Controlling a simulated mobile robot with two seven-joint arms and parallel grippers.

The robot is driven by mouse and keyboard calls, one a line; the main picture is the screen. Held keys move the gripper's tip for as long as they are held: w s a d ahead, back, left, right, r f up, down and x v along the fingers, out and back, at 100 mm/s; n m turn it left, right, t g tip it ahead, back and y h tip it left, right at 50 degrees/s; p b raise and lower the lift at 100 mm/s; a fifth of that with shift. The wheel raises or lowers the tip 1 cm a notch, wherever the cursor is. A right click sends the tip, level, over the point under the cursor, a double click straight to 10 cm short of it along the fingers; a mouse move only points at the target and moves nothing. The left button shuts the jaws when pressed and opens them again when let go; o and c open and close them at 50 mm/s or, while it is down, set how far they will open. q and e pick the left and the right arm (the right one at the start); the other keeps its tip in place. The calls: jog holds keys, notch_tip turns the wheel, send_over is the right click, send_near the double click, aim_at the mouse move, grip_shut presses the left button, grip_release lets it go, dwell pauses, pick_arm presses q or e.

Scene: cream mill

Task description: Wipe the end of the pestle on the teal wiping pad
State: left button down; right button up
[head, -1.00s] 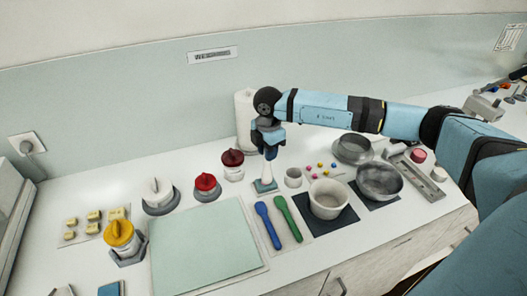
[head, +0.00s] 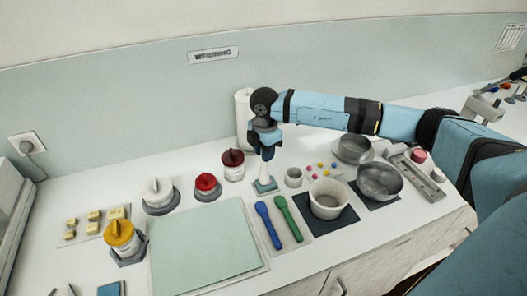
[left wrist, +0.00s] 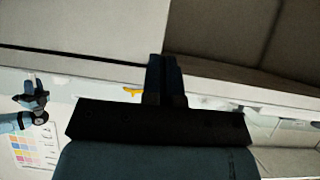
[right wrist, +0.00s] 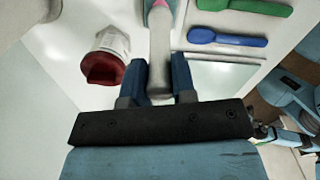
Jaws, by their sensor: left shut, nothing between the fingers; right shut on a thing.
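The pestle (head: 266,171) is pale and held upright with its lower end over the teal wiping pad (head: 264,187). That end appears to meet the pad, but I cannot tell for certain whether it touches. My right gripper (head: 266,152) is shut on the pestle's upper part. In the right wrist view, the pestle (right wrist: 161,48) runs up from between the fingers, with its far end at the top edge by teal and pink patches. My left gripper (left wrist: 166,80) is shut and empty, away from the pad; it is outside the head view.
A dark-red-lidded jar (head: 233,164) stands left of the pad and a small grey cup (head: 293,177) right. Blue (head: 268,224) and green (head: 288,217) spatulas lie in front. A cream bowl (head: 327,199) and a grey bowl (head: 380,180) stand right. A white roll (head: 243,115) stands behind.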

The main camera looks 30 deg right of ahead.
jog(key=shift+a, duration=0.35)
jog(key=shift+s+d, duration=0.2)
jog(key=shift+d, duration=1.05)
notch_tip(320, 180, up, 6)
jog(key=p, duration=0.3)
dwell(0.6)
jog(key=shift+r, duration=0.1)
dwell(0.4)
